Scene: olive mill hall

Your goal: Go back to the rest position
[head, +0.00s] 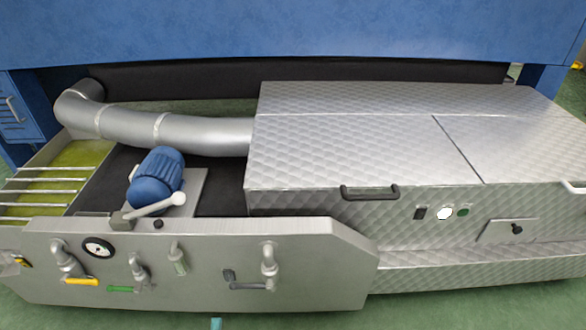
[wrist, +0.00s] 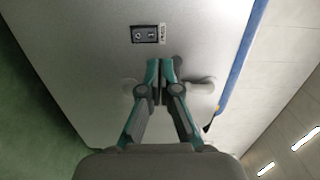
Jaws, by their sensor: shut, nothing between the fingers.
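My gripper (wrist: 160,68) is in the middle of the wrist view, its two teal-tipped fingers together and nothing between them. It is in front of a plain grey panel (wrist: 85,50); I cannot tell how far away the panel is. A small black switch plate (wrist: 146,34) with a pale label is on the panel just above the fingertips. A pale grey handle-like part (wrist: 203,86) shows to the right of the fingers, partly hidden by them. In the head view a small teal patch shows at the bottom edge, too little to identify.
In the head view a steel front panel (head: 200,285) carries a gauge (head: 98,246), a yellow-handled valve (head: 80,281) and a green-handled valve (head: 122,289). Behind it are a blue motor (head: 156,180) and a thick pipe (head: 190,133). A quilted metal housing (head: 350,140) fills the right.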

